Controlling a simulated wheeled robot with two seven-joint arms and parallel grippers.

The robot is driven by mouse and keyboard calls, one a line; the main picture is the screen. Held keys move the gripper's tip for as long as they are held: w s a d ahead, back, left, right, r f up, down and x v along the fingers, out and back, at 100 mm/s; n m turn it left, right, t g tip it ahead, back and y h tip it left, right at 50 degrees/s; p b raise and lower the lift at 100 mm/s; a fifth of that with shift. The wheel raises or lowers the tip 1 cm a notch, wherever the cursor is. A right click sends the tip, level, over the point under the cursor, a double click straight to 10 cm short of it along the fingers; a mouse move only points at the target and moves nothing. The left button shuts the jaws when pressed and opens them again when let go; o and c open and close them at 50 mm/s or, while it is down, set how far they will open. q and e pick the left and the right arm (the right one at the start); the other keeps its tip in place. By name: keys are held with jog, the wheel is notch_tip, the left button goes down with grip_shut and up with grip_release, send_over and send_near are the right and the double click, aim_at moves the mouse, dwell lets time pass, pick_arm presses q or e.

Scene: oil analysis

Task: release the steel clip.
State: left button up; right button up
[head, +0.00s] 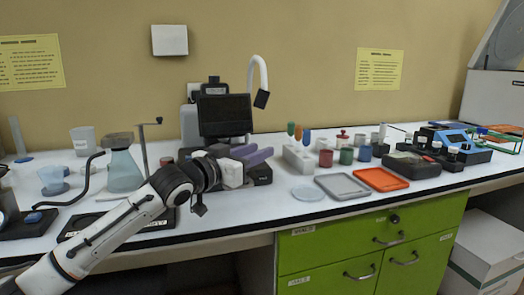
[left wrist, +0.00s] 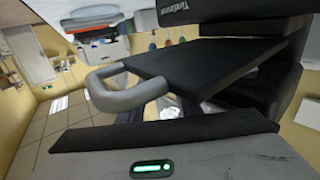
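No separate steel clip can be made out in the head view. My right gripper is not in view.
A conical flask (head: 123,170) and a stand are left of my arm. A white rack (head: 299,158), a grey tray (head: 342,187), an orange tray (head: 381,180) and several small jars are to the right.

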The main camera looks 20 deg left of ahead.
pick_arm(q)
jog(key=shift+x, duration=0.95)
jog(key=shift+w, duration=0.25)
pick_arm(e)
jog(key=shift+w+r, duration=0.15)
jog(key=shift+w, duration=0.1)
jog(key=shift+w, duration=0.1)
pick_arm(q)
grip_shut()
jog(key=shift+d+y, duration=0.3)
jog(key=shift+w+n+t+y, duration=0.2)
jog(key=shift+n+t+y, duration=0.1)
jog(key=shift+n+y, duration=0.3)
jog(key=shift+w+a+n+y, duration=0.25)
jog(key=shift+n+y, duration=0.45)
jog(key=shift+y, duration=0.3)
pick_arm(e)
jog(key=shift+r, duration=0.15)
